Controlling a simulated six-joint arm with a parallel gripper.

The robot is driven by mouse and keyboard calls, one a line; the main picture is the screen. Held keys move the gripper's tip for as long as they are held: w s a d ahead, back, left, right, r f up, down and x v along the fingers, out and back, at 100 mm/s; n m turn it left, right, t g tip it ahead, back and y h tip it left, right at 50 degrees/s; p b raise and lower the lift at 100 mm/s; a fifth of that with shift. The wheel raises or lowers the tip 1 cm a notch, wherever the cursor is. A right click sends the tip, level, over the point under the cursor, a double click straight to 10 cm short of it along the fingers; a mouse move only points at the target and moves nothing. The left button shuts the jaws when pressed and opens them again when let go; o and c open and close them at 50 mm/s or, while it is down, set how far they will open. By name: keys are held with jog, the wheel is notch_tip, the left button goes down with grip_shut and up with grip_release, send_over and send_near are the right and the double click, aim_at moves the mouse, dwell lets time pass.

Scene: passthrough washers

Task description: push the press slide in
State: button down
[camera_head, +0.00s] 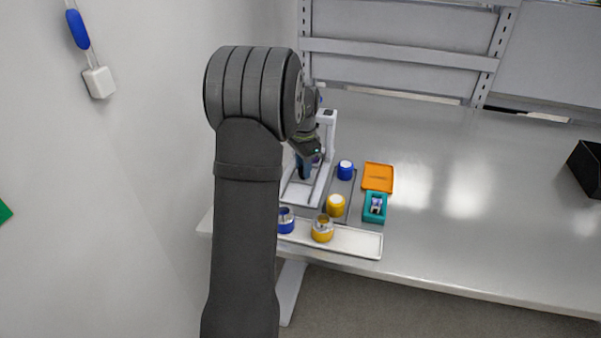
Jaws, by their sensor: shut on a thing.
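The press (328,128) is a white frame with a base and upright, standing on the table behind my arm. My gripper (305,168) is at the press, low between its rails, and partly hidden by my own arm. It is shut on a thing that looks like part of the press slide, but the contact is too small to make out. The left side of the press is hidden behind my arm.
A white tray (358,244) at the table's front edge holds a blue part (286,226) and a yellow part (322,234). Blue (345,170) and yellow (336,205) cylinders, an orange tray (378,171) and a teal box (368,215) stand right of the press.

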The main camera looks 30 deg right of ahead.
jog(key=c, duration=1.1)
grip_release()
notch_tip(320, 180, up, 18)
jog(key=shift+f, duration=0.25)
